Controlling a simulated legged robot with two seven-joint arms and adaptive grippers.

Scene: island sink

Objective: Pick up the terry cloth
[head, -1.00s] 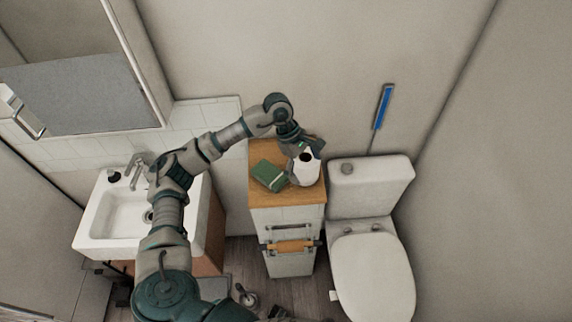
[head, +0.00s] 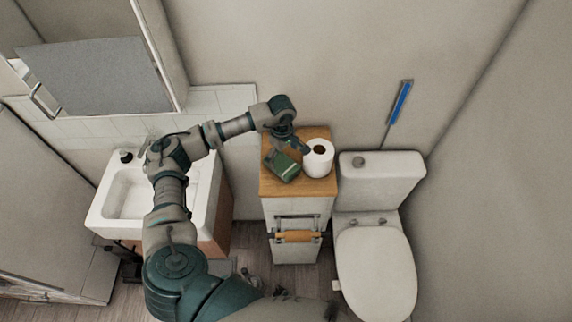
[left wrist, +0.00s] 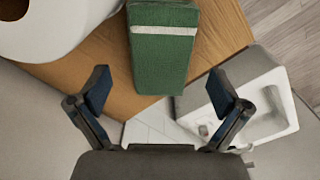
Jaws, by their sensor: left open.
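The terry cloth (head: 283,167) is a green folded block with a pale stripe, lying on the wooden top of a narrow cabinet (head: 312,187). In the left wrist view the cloth (left wrist: 163,60) is at the top centre, ahead of my fingers. My left gripper (head: 292,147) is just behind the cloth in the head view, close to its far edge. In the left wrist view the gripper (left wrist: 158,92) is open, its two fingers spread wide with nothing between them. My right gripper is not in view.
A white paper roll (head: 318,160) stands right beside the cloth on the cabinet top. A toilet (head: 377,265) is to the right, with a blue-handled brush (head: 400,104) above it. A sink (head: 130,195) is at the left.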

